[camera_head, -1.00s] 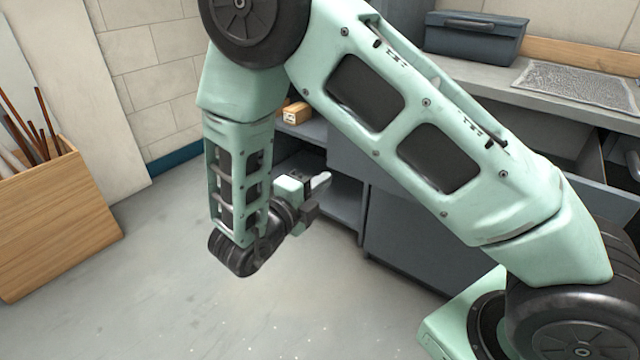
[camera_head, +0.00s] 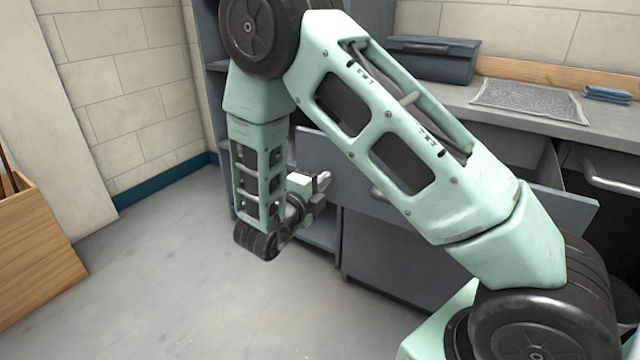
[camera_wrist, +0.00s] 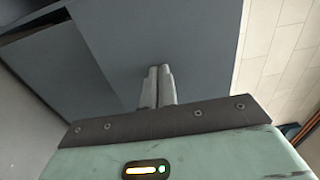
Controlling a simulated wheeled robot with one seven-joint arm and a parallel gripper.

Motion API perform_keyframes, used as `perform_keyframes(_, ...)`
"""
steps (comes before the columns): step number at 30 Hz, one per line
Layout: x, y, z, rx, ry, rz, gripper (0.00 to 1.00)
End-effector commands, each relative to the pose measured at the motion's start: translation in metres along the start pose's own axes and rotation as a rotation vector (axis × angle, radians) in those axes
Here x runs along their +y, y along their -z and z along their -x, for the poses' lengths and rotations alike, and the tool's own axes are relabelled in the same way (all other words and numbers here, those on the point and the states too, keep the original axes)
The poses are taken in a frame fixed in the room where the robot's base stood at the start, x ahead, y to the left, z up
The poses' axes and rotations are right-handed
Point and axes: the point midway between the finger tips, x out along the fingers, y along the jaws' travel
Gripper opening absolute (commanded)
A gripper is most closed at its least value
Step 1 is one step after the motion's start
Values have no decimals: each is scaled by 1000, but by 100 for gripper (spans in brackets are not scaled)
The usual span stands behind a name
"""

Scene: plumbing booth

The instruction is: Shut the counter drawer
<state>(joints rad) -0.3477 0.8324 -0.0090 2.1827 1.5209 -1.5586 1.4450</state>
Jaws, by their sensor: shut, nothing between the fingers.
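The counter drawer (camera_head: 567,206) stands pulled out from under the counter. Its blue-grey front runs behind my arm, and its right end sticks out past the arm. A handle (camera_head: 376,193) shows partly beside my arm; much of the drawer is hidden. My gripper (camera_head: 325,179) is shut and empty, low in front of the left part of the drawer front. In the wrist view, the two closed fingers (camera_wrist: 158,78) point at a flat blue-grey panel (camera_wrist: 165,35). I cannot tell whether the fingertips touch it.
The counter (camera_head: 455,100) carries a dark toolbox (camera_head: 435,62), a grey mat (camera_head: 530,99) and a blue folded item (camera_head: 607,94). Another metal handle (camera_head: 610,182) shows at right. A wooden crate (camera_head: 35,255) stands at left. The floor (camera_head: 165,280) between is clear.

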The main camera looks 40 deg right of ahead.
Motion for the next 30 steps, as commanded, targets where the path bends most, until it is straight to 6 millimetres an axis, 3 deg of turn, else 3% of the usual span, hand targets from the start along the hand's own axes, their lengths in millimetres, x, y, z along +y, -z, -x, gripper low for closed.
perform_keyframes(8, 0, 0, -7, 1, 1, 0, 0)
perform_keyframes(13, 2, 0, -29, 4, 1, -1, 0)
perform_keyframes(17, 2, 1, -58, 5, 1, -2, 0)
perform_keyframes(30, 4, 2, -180, 6, 2, -2, 0)
